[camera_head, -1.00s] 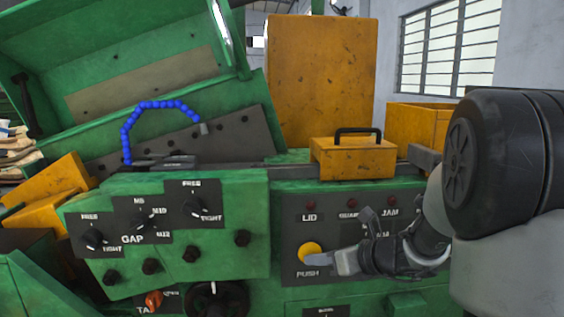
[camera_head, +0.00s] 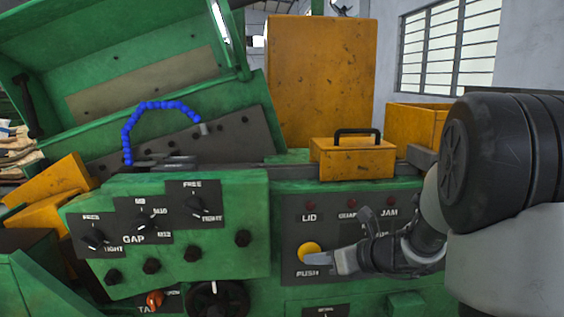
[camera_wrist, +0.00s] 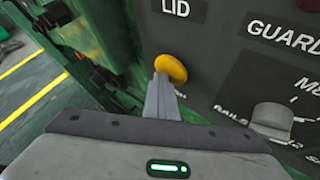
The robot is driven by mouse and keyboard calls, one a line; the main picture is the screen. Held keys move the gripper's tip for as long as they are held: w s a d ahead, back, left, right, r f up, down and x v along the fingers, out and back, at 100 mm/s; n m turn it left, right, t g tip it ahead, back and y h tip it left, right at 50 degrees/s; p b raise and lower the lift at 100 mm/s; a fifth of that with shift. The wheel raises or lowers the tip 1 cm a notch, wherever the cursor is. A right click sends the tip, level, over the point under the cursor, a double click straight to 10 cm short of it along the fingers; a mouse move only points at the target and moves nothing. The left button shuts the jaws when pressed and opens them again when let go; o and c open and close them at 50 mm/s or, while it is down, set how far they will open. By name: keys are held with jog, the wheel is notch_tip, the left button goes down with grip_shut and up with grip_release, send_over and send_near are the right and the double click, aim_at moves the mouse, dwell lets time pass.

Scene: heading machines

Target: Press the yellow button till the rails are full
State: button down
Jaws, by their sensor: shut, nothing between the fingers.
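The round yellow button (camera_head: 309,252) sits on a dark panel on the green machine's front, above the label PUSH. It also shows in the wrist view (camera_wrist: 171,68). My gripper (camera_head: 314,257) is shut and empty, its fingertips at the button's lower edge; I cannot tell whether they press it in. In the wrist view the closed fingers (camera_wrist: 161,98) point at the button. The rails (camera_head: 240,168) run along the machine's top behind the knob panel; how full they are is too small to tell.
Dark red lamps marked LID and JAM (camera_head: 390,201) sit above the button. A rotary knob (camera_wrist: 271,117) is right of my fingers. The green cover (camera_head: 120,70) stands open. A blue hose (camera_head: 155,105) arches at left.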

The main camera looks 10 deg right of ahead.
jog(key=shift+t, duration=0.3)
jog(key=s, duration=0.4)
jog(key=shift+d+r, duration=0.15)
jog(key=shift+d, duration=0.15)
jog(key=shift+s, duration=0.1)
